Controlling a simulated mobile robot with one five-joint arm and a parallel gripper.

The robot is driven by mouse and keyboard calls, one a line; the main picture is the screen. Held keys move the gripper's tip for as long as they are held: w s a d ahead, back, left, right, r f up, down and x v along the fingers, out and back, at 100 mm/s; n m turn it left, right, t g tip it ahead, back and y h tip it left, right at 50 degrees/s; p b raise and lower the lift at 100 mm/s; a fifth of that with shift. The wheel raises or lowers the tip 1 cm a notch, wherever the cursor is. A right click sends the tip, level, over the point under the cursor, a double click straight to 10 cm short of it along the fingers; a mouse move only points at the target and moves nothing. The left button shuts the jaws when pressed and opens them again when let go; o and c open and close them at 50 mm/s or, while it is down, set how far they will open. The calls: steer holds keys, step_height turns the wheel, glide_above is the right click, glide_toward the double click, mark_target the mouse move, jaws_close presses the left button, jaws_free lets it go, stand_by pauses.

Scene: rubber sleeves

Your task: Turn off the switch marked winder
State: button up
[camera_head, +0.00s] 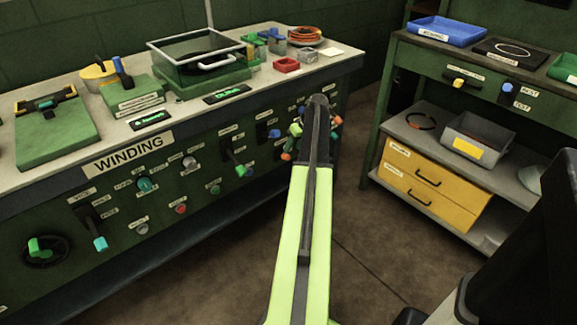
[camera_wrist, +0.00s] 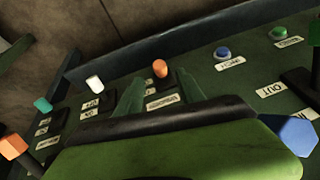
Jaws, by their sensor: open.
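The green control panel (camera_head: 160,225) under the bench marked WINDING carries several knobs and switches. I cannot read the word winder on any label. In the wrist view a white-tipped switch (camera_wrist: 94,83), a teal-tipped switch (camera_wrist: 43,104) and an orange-tipped switch (camera_wrist: 14,146) stand at the left, with small labels beside them. My gripper (camera_wrist: 160,90) is open, its two green fingers apart in front of the panel. An orange knob (camera_wrist: 160,68) shows just beyond the fingers, with a label between them. In the head view my arm hides part of the panel's right end.
In the wrist view a blue button (camera_wrist: 222,53), a green button (camera_wrist: 278,33) and a large blue knob (camera_wrist: 297,136) are to the right. A clear-walled tray (camera_head: 197,50) stands on the bench. A second bench (camera_head: 435,68) with yellow drawers (camera_head: 425,185) is at right. Open floor lies between.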

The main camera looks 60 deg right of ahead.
mark_target(288, 156)
steer(key=b+x, duration=0.4)
steer(key=x, duration=0.3)
steer(key=shift+b, duration=0.4)
steer(key=shift+r, duration=0.1)
